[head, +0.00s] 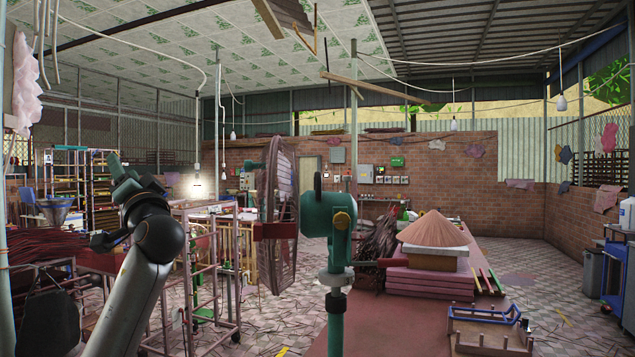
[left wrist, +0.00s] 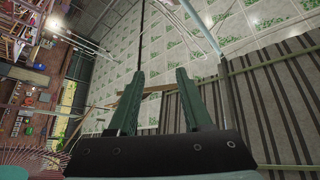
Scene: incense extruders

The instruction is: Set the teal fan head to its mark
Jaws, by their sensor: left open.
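The teal fan head (head: 316,213) stands on a teal pole in the middle of the head view. Its round wire cage (head: 281,215) is seen nearly edge-on and faces left. I cannot make out the mark. My left gripper (head: 114,166) is raised at the left, well apart from the fan. In the left wrist view its two green fingers (left wrist: 158,84) are spread with nothing between them. My right gripper is not in view.
Metal rack carts (head: 205,270) stand between my left arm and the fan. The tiled floor at right is mostly clear.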

